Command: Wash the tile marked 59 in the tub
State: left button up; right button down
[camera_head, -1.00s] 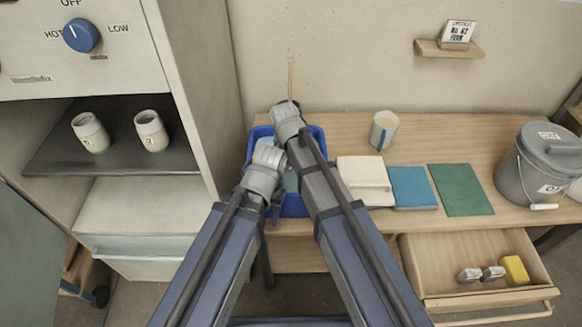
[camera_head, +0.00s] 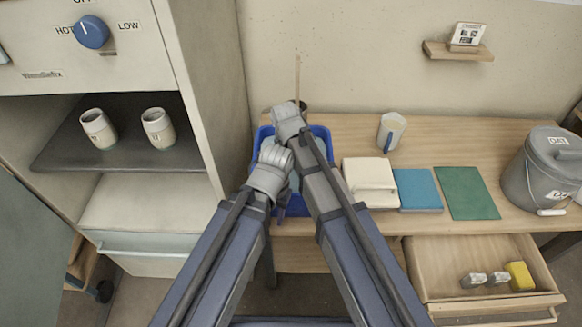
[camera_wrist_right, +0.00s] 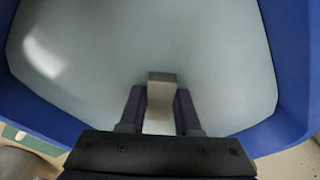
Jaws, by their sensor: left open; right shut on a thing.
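The blue tub (camera_head: 325,137) stands at the left end of the wooden table, with pale grey-blue liquid in it, also clear in the right wrist view (camera_wrist_right: 220,60). My right gripper (camera_wrist_right: 160,100) points down into the tub and is shut on a small pale piece (camera_wrist_right: 161,92) that looks like the tile. No number shows on it. In the head view my right wrist hides its fingers and that piece. My left gripper (camera_head: 281,207) is open at the tub's near side, close beside my right arm; its fingers are mostly hidden by its wrist.
A thin wooden stick (camera_head: 297,78) rises behind the tub. A pale cup (camera_head: 391,131), a pale block (camera_head: 369,182), blue (camera_head: 417,189) and green (camera_head: 468,193) slabs and a lidded grey bucket (camera_head: 545,170) stand rightward. The open drawer (camera_head: 440,262) holds a yellow sponge (camera_head: 520,276).

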jog(key=shift+d, duration=0.8)
jog(key=shift+r, duration=0.15)
notch_tip(320, 180, up, 7)
jog(key=p, duration=0.7)
jog(key=shift+r+p, duration=0.15)
jog(key=shift+p, duration=0.15)
dwell(1.5)
notch_tip(320, 180, up, 6)
jog(key=p, duration=0.6)
jog(key=shift+r, duration=0.2)
